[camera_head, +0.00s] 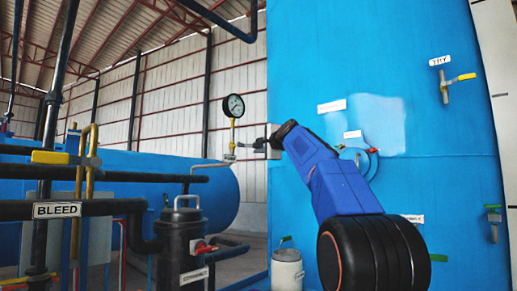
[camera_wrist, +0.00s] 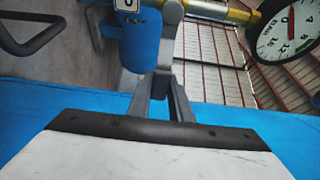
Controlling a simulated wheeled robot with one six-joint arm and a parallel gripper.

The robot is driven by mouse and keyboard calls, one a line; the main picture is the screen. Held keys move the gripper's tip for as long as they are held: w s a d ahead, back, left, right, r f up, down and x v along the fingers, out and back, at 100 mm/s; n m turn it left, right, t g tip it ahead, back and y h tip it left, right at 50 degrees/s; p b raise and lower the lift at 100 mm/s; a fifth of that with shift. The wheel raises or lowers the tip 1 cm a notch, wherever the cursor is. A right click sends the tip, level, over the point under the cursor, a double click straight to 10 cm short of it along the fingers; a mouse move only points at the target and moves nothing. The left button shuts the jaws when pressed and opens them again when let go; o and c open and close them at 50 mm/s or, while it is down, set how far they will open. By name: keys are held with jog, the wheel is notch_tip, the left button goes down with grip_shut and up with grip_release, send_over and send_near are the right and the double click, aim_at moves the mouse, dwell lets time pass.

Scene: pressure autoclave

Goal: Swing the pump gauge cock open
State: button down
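The pressure gauge (camera_head: 233,106) has a round white dial and stands on a yellow stem at the end of a thin pipe, left of the big blue vessel. It also shows at the upper right of the wrist view (camera_wrist: 290,30). My gripper (camera_head: 262,147) is at the cock, beside the gauge stem. In the wrist view its grey fingers (camera_wrist: 164,85) reach to the cock; whether they touch or clasp the lever is unclear.
The blue vessel wall (camera_head: 300,220) is close to my arm on the right, with a yellow-handled valve (camera_head: 462,77). At the left are black pipes, a BLEED plate (camera_head: 57,210) with a yellow lever (camera_head: 50,157), and a dark canister (camera_head: 180,240). A grey can (camera_head: 287,270) stands below.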

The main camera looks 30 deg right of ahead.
jog(key=shift+r, duration=0.1)
jog(key=shift+a+r+n+t, duration=0.1)
jog(key=shift+r+n+t, duration=0.4)
jog(key=shift+r+n, duration=0.5)
jog(key=n, duration=0.1)
jog(key=r+n, duration=0.1)
jog(key=shift+s+a+r+n+t+y, duration=0.1)
jog(key=shift+a+r+n+t+y, duration=0.05)
jog(key=shift+a+n+t+y, duration=0.2)
jog(key=n, duration=0.1)
jog(key=r+n+t, duration=0.1)
jog(key=shift+s+a+r+n+y, duration=0.2)
jog(key=shift+a+r+n+y, duration=0.05)
jog(key=shift+a+n+y, duration=0.1)
jog(key=n, duration=0.1)
jog(key=a+r+n+y, duration=0.1)
jog(key=n, duration=0.2)
jog(key=shift+s+a+r+t, duration=0.25)
jog(key=shift+r+t, duration=0.1)
jog(key=shift+r, duration=0.05)
jog(key=shift+s+a+r+n+y, duration=0.3)
jog(key=shift+a+n+y, duration=0.7)
jog(key=shift+n, duration=0.9)
jog(key=shift+s+a+r+n+y, duration=0.3)
jog(key=shift+a+n+y, duration=0.6)
jog(key=shift+n, duration=1)
jog(key=shift+s+a+r+n+y, duration=0.3)
jog(key=shift+a+n+y, duration=0.45)
jog(key=shift+n+y, duration=0.8)
jog(key=shift+n+h, duration=0.35)
